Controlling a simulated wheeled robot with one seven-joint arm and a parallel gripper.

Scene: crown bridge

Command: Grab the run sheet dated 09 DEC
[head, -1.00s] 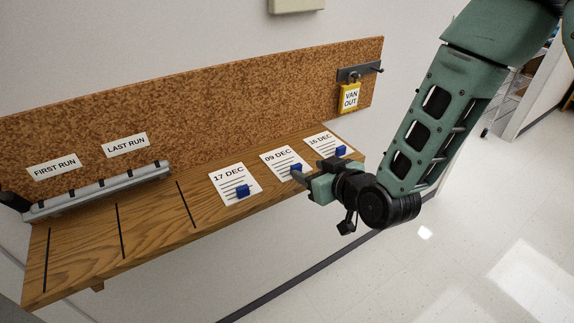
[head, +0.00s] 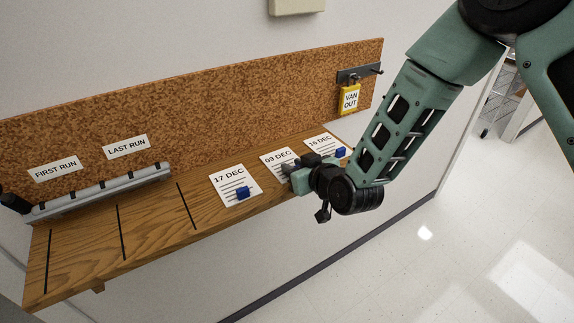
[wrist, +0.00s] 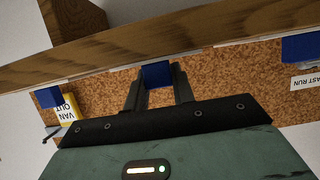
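The 09 DEC run sheet (head: 272,161) is a white card lying on the wooden shelf, between the 17 DEC sheet (head: 229,180) and the 15 DEC sheet (head: 321,143). My gripper (head: 288,168) is at its front right part and hides its blue clip in the head view. In the wrist view, the blue clip (wrist: 156,76) sits between the two fingers of my gripper (wrist: 158,82), very close to both. Whether the fingers press on it cannot be told. The other two sheets each have a blue clip too.
A grey rail (head: 100,190) lies at the shelf's left back, below the FIRST RUN (head: 55,168) and LAST RUN (head: 126,147) labels. A yellow VAN OUT tag (head: 350,99) hangs on the corkboard. The shelf's left part, with black lines, is bare.

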